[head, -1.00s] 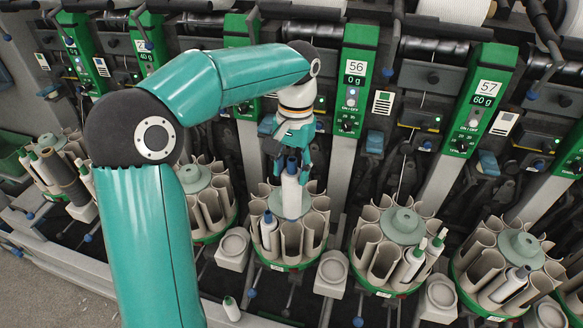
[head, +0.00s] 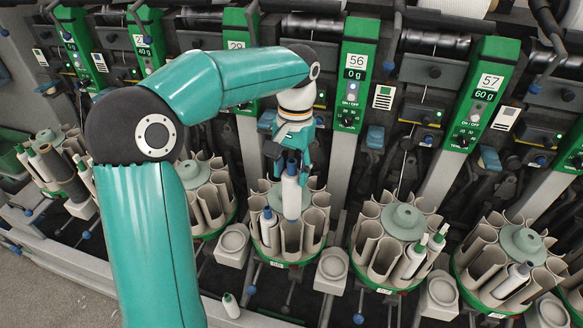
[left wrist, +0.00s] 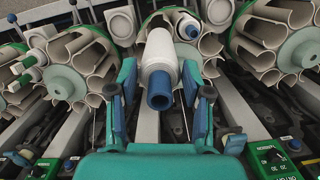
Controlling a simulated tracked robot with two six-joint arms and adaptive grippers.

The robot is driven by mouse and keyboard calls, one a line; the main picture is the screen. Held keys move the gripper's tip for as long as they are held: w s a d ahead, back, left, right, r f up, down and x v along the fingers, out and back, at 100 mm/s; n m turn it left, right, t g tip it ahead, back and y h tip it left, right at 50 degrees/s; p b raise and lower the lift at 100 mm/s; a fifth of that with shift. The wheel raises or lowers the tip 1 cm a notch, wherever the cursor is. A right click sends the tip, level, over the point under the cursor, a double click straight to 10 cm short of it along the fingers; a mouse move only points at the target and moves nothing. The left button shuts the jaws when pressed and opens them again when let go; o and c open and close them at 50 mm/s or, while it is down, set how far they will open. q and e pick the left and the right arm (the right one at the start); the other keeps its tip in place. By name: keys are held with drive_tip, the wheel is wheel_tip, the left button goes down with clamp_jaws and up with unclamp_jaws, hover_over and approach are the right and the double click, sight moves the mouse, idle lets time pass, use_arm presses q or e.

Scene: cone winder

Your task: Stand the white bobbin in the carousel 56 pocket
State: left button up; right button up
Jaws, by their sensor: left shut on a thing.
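The white bobbin (head: 291,198) has a blue top end and stands nearly upright in my left gripper (head: 290,160). The gripper's fingers are shut on its upper part. The bobbin's lower end is at the front pockets of the carousel (head: 275,201) below the 56 panel; I cannot tell whether it is inside a pocket. In the left wrist view the bobbin (left wrist: 160,55) points its blue end towards me, between the two fingers (left wrist: 160,98), with the carousel behind it. Another white bobbin with a blue tip (head: 268,230) sits in this carousel's left side. My right gripper is not in view.
The green 56 panel (head: 355,75) rises behind. A carousel with green-tipped bobbins (head: 402,224) stands to the right, another (head: 194,175) to the left. Grey round holders (head: 332,268) stand between carousels. A green-tipped bobbin (head: 230,305) is at the front edge.

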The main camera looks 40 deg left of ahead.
sight(291, 192)
use_arm(q)
drive_tip(key=shift+f+b, duration=0.75)
drive_tip(key=shift+f, duration=0.5)
drive_tip(key=shift+f+b, duration=1.55)
drive_tip(key=shift+f, duration=0.7)
drive_tip(key=shift+f+b, duration=1.5)
drive_tip(key=shift+f, duration=0.75)
drive_tip(key=shift+f+b, duration=1.55)
drive_tip(key=shift+f, duration=0.7)
drive_tip(key=shift+f+b, duration=0.5)
drive_tip(key=shift+f, duration=0.3)
